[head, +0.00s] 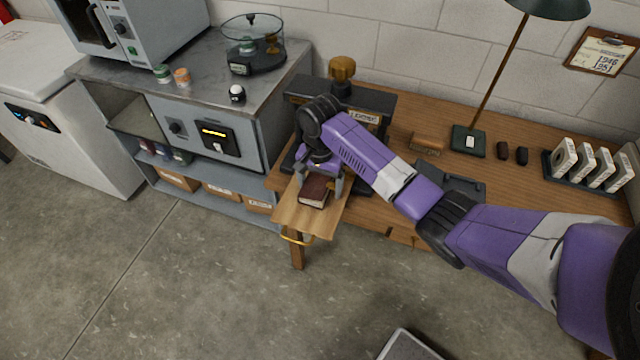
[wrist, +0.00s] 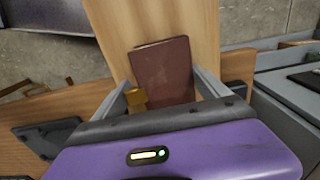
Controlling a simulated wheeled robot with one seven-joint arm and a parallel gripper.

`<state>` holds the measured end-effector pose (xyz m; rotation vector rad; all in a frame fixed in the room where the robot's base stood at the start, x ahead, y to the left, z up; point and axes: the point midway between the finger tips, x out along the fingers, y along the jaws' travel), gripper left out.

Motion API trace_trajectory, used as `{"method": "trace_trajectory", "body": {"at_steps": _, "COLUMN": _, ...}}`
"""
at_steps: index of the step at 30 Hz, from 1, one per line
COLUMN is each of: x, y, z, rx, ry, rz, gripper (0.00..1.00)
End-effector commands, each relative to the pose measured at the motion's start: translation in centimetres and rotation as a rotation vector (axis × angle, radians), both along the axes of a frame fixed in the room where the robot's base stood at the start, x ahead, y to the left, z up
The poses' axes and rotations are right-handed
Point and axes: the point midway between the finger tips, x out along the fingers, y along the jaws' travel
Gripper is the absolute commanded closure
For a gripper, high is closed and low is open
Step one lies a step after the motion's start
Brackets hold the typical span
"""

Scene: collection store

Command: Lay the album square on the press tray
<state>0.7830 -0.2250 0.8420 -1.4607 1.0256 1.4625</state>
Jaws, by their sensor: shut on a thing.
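The album (head: 313,191) is a dark red-brown book, seen under my gripper in the head view and in the middle of the wrist view (wrist: 163,68). My gripper (head: 319,182) points down with its fingers on opposite sides of the album, shut on it; the fingers also show in the wrist view (wrist: 166,85). The press tray (head: 297,218) is a pale wooden board with a brass handle, pulled out in front of the press. The album is over the tray, slightly turned against its edges in the wrist view. I cannot tell whether it touches the board.
The dark press (head: 378,103) with a brass knob (head: 342,69) stands behind the tray. A grey cabinet (head: 255,145) is close on the left. The bench (head: 400,150) holds a green lamp (head: 468,140), a wooden-backed brush (head: 427,141) and a rack of white holders (head: 590,168).

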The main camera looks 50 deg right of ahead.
Motion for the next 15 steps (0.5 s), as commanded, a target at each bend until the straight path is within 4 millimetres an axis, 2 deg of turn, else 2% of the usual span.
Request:
{"method": "trace_trajectory", "body": {"at_steps": 8, "x": 0.02, "y": 0.03, "z": -0.22, "rx": 0.0, "ry": 0.0, "rz": 0.0, "gripper": 0.65}}
{"method": "trace_trajectory", "body": {"at_steps": 9, "x": 0.01, "y": 0.02, "z": -0.22, "rx": 0.0, "ry": 0.0, "rz": 0.0, "gripper": 0.09}}
{"method": "trace_trajectory", "body": {"at_steps": 11, "x": 0.01, "y": 0.01, "z": -0.2, "rx": 0.0, "ry": 0.0, "rz": 0.0, "gripper": 0.0}}
{"method": "trace_trajectory", "body": {"at_steps": 15, "x": 0.01, "y": 0.0, "z": -0.19, "rx": 0.0, "ry": 0.0, "rz": 0.0, "gripper": 0.0}}
